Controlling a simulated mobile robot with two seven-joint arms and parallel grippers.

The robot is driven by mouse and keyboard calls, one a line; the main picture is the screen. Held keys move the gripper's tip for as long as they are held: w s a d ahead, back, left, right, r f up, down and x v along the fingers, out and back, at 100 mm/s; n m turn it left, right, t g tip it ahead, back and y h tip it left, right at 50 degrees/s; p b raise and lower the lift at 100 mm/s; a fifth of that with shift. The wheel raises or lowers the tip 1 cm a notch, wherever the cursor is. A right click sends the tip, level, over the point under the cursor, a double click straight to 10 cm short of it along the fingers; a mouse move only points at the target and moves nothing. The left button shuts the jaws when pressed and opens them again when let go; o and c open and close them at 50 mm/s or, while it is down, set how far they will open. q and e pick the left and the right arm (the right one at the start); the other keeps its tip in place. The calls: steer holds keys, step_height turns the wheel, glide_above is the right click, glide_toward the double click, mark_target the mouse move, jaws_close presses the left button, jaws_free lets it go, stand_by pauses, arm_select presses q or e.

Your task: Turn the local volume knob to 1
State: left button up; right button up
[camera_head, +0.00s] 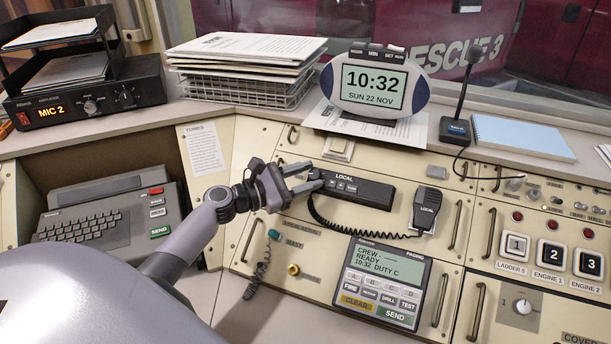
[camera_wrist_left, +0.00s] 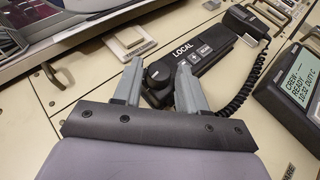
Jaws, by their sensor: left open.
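The local radio unit (camera_head: 358,190) is a black bar marked LOCAL on the sloped cream panel. It also shows in the left wrist view (camera_wrist_left: 208,50). Its dark round volume knob (camera_wrist_left: 158,74) is at the unit's left end. In the head view the knob (camera_head: 315,174) is small and partly hidden by my fingers. My left gripper (camera_head: 308,175) is open, with one finger on each side of the knob. In the left wrist view the open jaws (camera_wrist_left: 159,66) straddle it; I cannot tell if they touch it. The knob's setting is not readable. My right gripper is not in view.
A handset (camera_head: 427,209) on a coiled cord hangs right of the unit. A paging panel (camera_head: 382,283) lies below. The oval clock (camera_head: 375,82) and wire paper tray (camera_head: 245,90) stand behind on the ledge. A teal knob (camera_head: 274,234) with a cord is below my wrist.

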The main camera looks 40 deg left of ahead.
arm_select(q)
jaws_close()
steer(key=shift+w, duration=0.1)
steer(key=shift+m+g+h, duration=0.3)
steer(key=shift+m+h, duration=0.1)
steer(key=shift+a+m+g+h+b, duration=0.15)
steer(key=shift+m+g+h+b, duration=0.25)
steer(key=shift+m+g+b, duration=0.15)
steer(key=m+g+h, duration=0.1)
steer(key=m+g+b, duration=0.1)
steer(key=m, duration=0.1)
steer(key=shift+w+a+r+g+h, duration=0.1)
steer(key=shift+w+a+g+h, duration=0.15)
steer(key=shift+h, duration=0.15)
steer(key=m+g, duration=0.1)
steer(key=m+g+h+b, duration=0.1)
steer(key=shift+w+r+m+g, duration=0.1)
steer(key=shift+r+m+g, duration=0.15)
steer(key=shift+g, duration=0.15)
steer(key=shift+w+m+g, duration=0.15)
steer(key=shift+m+g, duration=1.35)
steer(key=shift+g, duration=0.2)
